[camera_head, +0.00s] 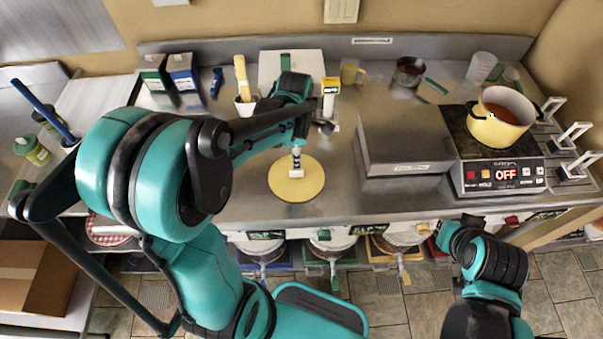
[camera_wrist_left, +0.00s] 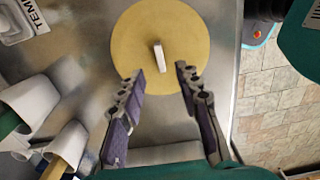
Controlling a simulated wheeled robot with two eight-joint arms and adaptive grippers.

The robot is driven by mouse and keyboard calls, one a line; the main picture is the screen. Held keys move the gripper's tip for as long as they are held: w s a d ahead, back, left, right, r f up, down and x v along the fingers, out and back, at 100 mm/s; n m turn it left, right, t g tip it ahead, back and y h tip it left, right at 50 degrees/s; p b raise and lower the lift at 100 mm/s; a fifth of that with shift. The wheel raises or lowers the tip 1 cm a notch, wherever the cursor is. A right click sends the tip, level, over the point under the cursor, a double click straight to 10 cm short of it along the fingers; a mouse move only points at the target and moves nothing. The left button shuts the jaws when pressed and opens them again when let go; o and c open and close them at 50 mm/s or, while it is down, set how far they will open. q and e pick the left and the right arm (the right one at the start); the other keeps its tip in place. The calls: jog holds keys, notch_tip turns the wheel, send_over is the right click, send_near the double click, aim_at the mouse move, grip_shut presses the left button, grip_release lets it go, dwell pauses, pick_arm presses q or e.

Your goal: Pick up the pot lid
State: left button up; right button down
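The pot lid is a round, flat yellow disc (camera_head: 312,178) with a small white upright handle (camera_head: 296,172), lying on the steel counter. It also shows in the left wrist view (camera_wrist_left: 185,40), with its handle (camera_wrist_left: 159,57) beyond and between the fingertips. My left gripper (camera_wrist_left: 157,76) is open and empty over the lid, apart from the handle. In the head view my left gripper (camera_head: 297,150) is mostly hidden by my arm. My right gripper (camera_head: 447,232) is low at the counter's front edge, far from the lid; its fingers are unclear.
A yellow pot (camera_head: 497,132) without a lid stands on a cooker (camera_head: 505,177) reading OFF. A grey box (camera_head: 400,145) stands right of the lid. A white cup (camera_head: 245,106) with a yellow-handled utensil is behind my left arm. Clear counter lies around the lid's right side.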

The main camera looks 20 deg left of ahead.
aim_at(296, 172)
pick_arm(q)
notch_tip(296, 172, down, 8)
jog(key=b, duration=0.3)
jog(key=shift+a+r, duration=0.1)
jog(key=shift+r, duration=0.1)
grip_shut()
